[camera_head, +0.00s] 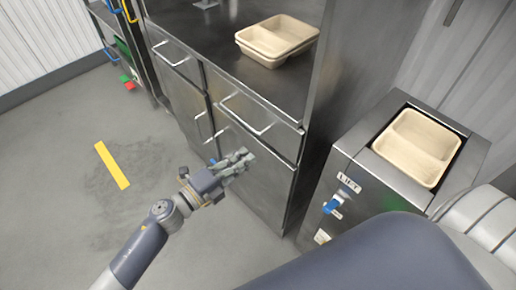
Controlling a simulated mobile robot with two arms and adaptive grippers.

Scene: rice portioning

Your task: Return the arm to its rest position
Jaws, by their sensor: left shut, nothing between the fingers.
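My left gripper (240,163) is shut and empty. It is held in the air in front of the metal cabinet doors, and its arm comes in from the lower left. I cannot tell how far it is from the cabinet front. A large arm link of mine fills the bottom right, and my right gripper is not in view.
The steel cabinet (258,178) has bar handles sticking out. Beige two-compartment trays (264,41) are stacked on its counter. Another beige tray (408,160) sits in the top of a steel machine (355,183) at right. Grey floor (60,170) is clear at left.

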